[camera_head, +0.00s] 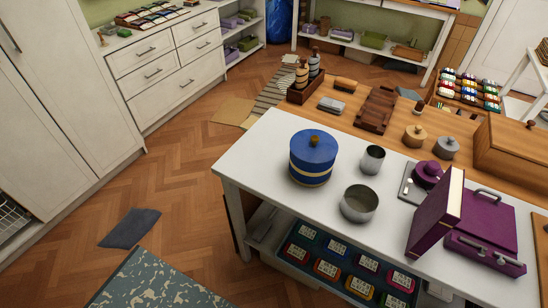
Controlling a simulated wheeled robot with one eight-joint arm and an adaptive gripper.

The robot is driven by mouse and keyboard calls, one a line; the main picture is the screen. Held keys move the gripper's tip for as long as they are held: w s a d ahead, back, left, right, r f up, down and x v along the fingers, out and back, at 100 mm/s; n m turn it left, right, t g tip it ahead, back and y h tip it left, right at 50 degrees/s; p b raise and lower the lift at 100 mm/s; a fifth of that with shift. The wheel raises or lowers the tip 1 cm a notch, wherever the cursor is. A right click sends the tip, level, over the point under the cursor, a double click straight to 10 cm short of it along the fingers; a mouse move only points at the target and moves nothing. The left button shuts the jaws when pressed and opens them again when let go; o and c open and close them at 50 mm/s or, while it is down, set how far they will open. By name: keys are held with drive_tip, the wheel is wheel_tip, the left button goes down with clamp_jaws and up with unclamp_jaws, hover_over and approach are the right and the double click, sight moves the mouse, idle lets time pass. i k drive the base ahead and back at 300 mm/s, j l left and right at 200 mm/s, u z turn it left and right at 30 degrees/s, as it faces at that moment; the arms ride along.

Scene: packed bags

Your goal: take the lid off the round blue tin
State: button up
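The round blue tin (311,169) stands upright on the near left part of the white table (262,155). It has gold bands round its side. Its blue lid (306,148) sits on top and has a small gold-brown knob (314,139) in the middle. My gripper is not in view, and nothing touches the tin.
Two metal pots, a taller one (373,160) and a wider one (359,203), stand close to the tin's right. A wooden counter (340,122) with boxes and jars adjoins behind. The floor (180,185) at left is mostly clear.

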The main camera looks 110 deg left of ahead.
sight(311, 146)
drive_tip(key=u, duration=3.45)
